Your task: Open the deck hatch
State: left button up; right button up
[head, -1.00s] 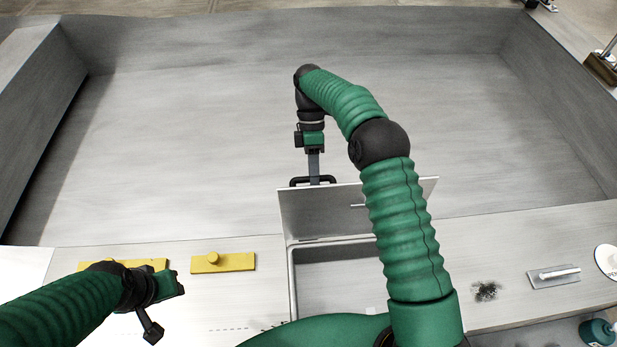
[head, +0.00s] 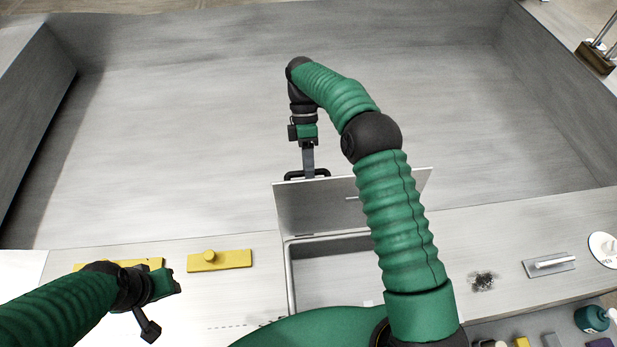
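The hatch lid (head: 315,207) is a grey panel that stands raised, close to upright, at the far edge of a framed opening (head: 291,275) in the deck. A black bar handle (head: 292,176) shows just beyond the lid's top edge. My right gripper (head: 308,172) reaches down to this handle from behind the lid, and its narrow fingers appear closed on it. My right arm covers the right part of the lid and opening. My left gripper (head: 150,328) hangs apart from the hatch at the lower left. Only one finger shows clearly, so its opening is unclear.
A yellow plate with a knob (head: 221,260) lies left of the opening; another is partly behind my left gripper. A grey plate with a white handle (head: 549,265), a dark patch (head: 482,282) and a round white sign (head: 603,249) lie right. Beyond is a wide, empty walled basin (head: 180,150).

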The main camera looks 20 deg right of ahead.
aim_at(310, 191)
notch_tip(310, 191, up, 3)
jog(key=b, duration=0.3)
jog(key=shift+s+a+f, duration=0.1)
jog(key=shift+s+f, duration=0.05)
jog(key=shift+f, duration=0.05)
jog(key=s+a+b, duration=0.1)
jog(key=s+b, duration=0.3)
jog(key=s, duration=0.1)
jog(key=s+a+b, duration=0.1)
jog(key=s+b, duration=0.1)
jog(key=shift+s+a+r, duration=0.1)
jog(key=shift+s+a, duration=0.2)
jog(key=shift+a, duration=0.05)
jog(key=s+a+r+b, duration=0.1)
jog(key=s+a+b, duration=0.2)
jog(key=s, duration=0.4)
jog(key=shift+a+r, duration=0.15)
jog(key=shift+r, duration=0.25)
